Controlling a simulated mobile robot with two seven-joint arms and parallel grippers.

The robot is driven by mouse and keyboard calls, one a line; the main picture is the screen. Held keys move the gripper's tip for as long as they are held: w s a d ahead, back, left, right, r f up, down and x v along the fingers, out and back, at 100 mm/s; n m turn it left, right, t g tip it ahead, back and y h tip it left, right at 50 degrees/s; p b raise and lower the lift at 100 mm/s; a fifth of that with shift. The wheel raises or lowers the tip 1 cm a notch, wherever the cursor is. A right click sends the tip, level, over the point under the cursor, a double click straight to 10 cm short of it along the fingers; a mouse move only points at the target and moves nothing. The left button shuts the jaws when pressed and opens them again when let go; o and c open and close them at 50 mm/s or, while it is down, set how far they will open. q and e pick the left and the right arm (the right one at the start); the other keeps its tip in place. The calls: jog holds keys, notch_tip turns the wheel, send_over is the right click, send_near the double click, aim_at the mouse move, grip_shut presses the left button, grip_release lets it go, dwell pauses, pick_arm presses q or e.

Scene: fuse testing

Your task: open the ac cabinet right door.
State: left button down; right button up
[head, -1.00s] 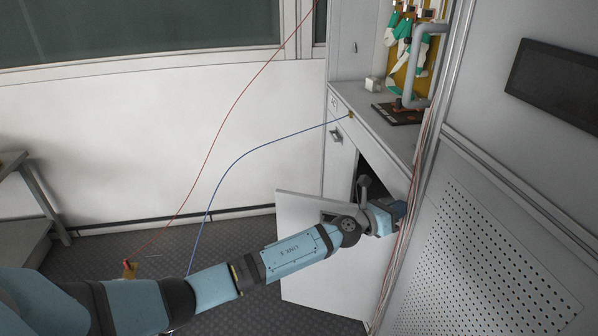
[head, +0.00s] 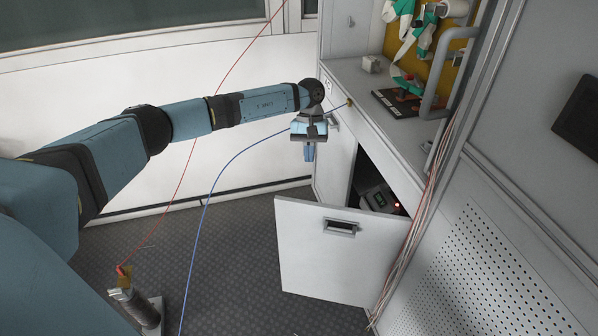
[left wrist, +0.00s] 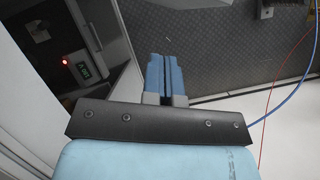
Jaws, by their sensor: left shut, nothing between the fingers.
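The cabinet's right door (head: 315,268) is a white panel swung outward, with a dark recessed handle (head: 341,228). Behind it the opening shows a dark interior with a grey device (head: 378,199) that has a small green screen and a red light; the device also shows in the left wrist view (left wrist: 82,70). The cabinet's other door (head: 333,170) is closed. My left gripper (head: 309,152) points down in front of that closed door, above and apart from the open door. Its blue fingers (left wrist: 164,78) are together and empty. My right gripper is not in view.
A perforated grey cabinet (head: 470,275) stands close on the right, with loose cables (head: 425,215) along its edge. The countertop (head: 375,105) holds a dark board and a small white block.

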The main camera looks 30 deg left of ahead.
pick_arm(q)
jog(key=s+f+y+p, duration=0.1)
jog(key=s+f, duration=0.5)
jog(key=f, duration=0.1)
jog(key=shift+s+f+m+g, duration=0.2)
jog(key=shift+s+m+g, duration=0.1)
jog(key=shift+s+m, duration=0.1)
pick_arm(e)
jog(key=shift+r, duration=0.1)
pick_arm(q)
jog(key=shift+d, duration=0.1)
